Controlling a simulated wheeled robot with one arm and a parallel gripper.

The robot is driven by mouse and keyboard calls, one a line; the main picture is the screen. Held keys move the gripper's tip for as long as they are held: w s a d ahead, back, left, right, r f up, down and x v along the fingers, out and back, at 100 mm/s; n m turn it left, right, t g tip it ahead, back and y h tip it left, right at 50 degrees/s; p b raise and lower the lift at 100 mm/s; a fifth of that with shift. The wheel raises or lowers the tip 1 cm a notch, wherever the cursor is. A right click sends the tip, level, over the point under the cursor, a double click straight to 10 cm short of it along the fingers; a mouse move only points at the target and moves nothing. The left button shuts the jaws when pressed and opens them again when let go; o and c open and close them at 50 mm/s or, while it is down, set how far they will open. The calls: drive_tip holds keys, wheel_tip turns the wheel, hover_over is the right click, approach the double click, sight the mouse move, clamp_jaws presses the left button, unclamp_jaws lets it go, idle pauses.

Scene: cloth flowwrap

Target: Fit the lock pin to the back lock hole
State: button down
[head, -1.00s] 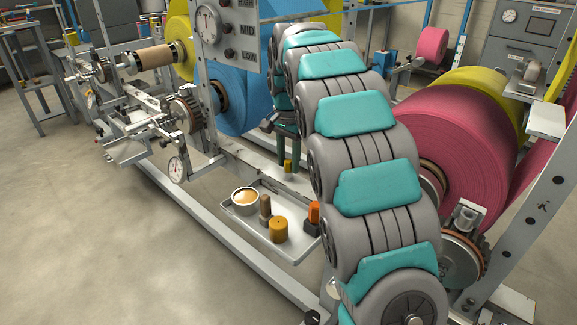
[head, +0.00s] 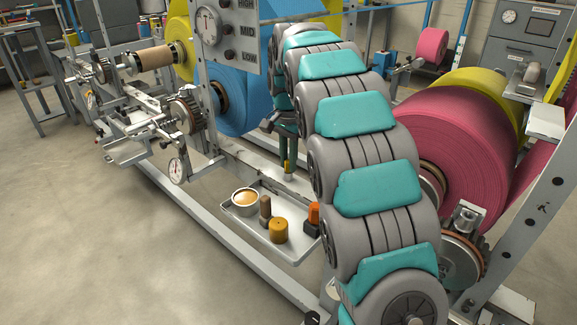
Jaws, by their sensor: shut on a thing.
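My gripper (head: 287,152) hangs below the far end of my arm, over the pale frame beam (head: 255,163). Its teal fingers are shut on a small yellow pin, the lock pin (head: 288,167), which points down with its lower end showing. The pin's tip is close to the beam; I cannot tell whether it touches. I cannot make out the back lock hole; the gripper, pin and arm cover part of the beam there.
A tray (head: 295,258) below holds a bowl (head: 245,198), a brown peg (head: 265,206), a yellow-brown cylinder (head: 278,230) and an orange item (head: 313,215). The blue roll (head: 243,100) is left of my gripper. The pink roll (head: 470,150) stands right of my arm.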

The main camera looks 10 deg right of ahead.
drive_tip(key=shift+r+p, duration=1.1)
drive_tip(key=shift+r, duration=1.3)
drive_tip(key=c, duration=1.3)
unclamp_jaws()
clamp_jaws()
